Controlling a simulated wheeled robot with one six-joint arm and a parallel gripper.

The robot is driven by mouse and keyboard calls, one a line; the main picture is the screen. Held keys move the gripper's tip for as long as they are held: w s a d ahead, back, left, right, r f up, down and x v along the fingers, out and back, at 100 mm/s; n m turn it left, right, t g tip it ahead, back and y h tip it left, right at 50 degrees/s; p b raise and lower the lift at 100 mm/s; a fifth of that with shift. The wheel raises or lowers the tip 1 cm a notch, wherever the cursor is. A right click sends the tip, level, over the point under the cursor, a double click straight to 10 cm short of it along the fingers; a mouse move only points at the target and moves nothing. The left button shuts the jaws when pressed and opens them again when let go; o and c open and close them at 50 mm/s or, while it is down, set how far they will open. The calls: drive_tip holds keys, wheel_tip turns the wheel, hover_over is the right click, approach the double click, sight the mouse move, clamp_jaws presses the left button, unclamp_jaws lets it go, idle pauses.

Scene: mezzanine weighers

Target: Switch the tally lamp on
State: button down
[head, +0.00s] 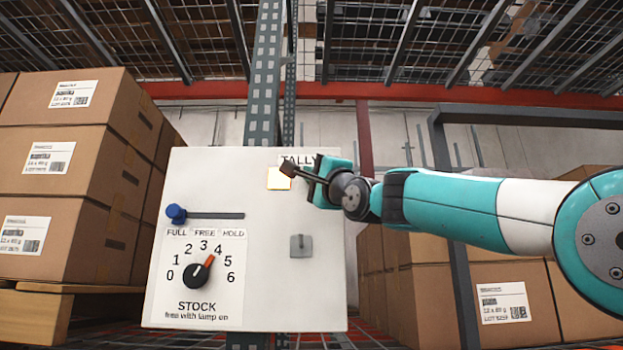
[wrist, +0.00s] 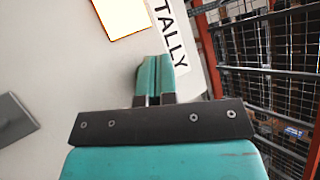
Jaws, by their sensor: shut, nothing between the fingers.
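The tally lamp (head: 279,179) is a small square on the upper right of a pale control panel (head: 330,290), under the TALLY label (head: 297,160). Its face is bright cream with an orange edge and looks lit; it also shows at the top of the wrist view (wrist: 120,14). A grey metal switch plate with a small lever (head: 301,246) sits below the lamp; part of a grey plate (wrist: 15,124) shows at the wrist view's left edge. My gripper (head: 310,184) is shut and empty beside the lamp, partly covering the label. Contact with the panel cannot be told.
The panel also has a blue slider knob (head: 176,213) at the left of its slot and a black STOCK dial (head: 196,272) with a red pointer near 4. Stacked cartons (head: 60,190) stand at left; more cartons (head: 500,290) stand behind my arm. A green post (head: 265,80) rises behind.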

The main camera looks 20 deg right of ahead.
drive_tip(key=shift+s, duration=0.2)
drive_tip(key=shift+s+a+b, duration=0.3)
drive_tip(key=shift+s+b, duration=0.3)
drive_tip(key=shift+s, duration=0.3)
drive_tip(key=shift+s+a+b, duration=0.35)
drive_tip(key=shift+s+b, duration=0.25)
drive_tip(key=shift+s, duration=0.35)
drive_tip(key=shift+s+a+b, duration=0.3)
drive_tip(key=shift+s+b, duration=0.3)
drive_tip(key=shift+s, duration=0.3)
idle(0.3)
